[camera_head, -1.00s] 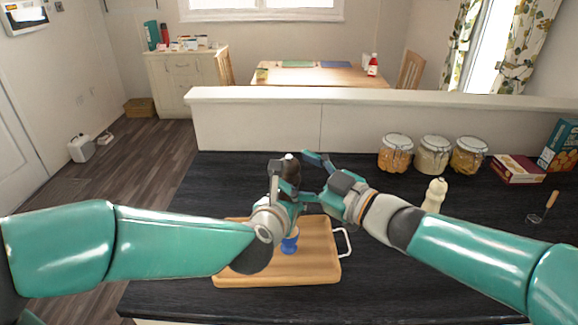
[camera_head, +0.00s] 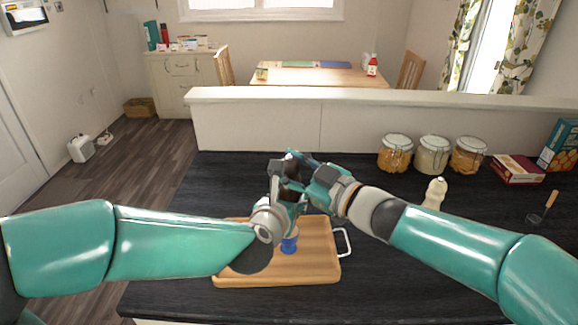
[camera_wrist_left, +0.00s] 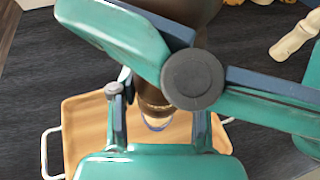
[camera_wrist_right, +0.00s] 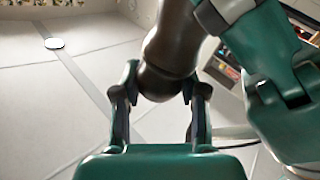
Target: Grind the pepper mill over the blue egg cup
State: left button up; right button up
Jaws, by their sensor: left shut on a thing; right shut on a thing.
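The dark brown pepper mill (camera_wrist_left: 152,98) stands above the blue egg cup (camera_head: 290,243), mostly hidden by the grippers in the head view. My left gripper (camera_head: 284,188) is shut on the mill's lower body. My right gripper (camera_head: 303,172) is shut on its upper part; the mill also shows between the fingers in the right wrist view (camera_wrist_right: 168,60). The egg cup stands on the wooden tray (camera_head: 322,268), its top partly covered by my left gripper. In the left wrist view, only a bit of its blue rim (camera_wrist_left: 157,126) shows below the mill.
A cream mill-shaped thing (camera_head: 434,194) stands on the dark worktop right of the tray, near my right arm. Jars (camera_head: 433,156), a red box (camera_head: 517,169) and a wooden-handled utensil (camera_head: 543,207) are farther right. A low wall (camera_head: 380,122) bounds the back.

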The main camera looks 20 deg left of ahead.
jog(key=shift+r+t, duration=0.1)
jog(key=shift+t, duration=0.2)
jog(key=shift+a+r+m+t, duration=0.1)
jog(key=shift+m+t, duration=0.2)
jog(key=shift+m, duration=0.1)
jog(key=shift+m+t+h, duration=0.3)
jog(key=shift+t+h, duration=0.1)
jog(key=shift+h, duration=0.2)
jog(key=o, duration=1.2)
jog(key=v, duration=1.2)
jog(key=shift+f, duration=0.25)
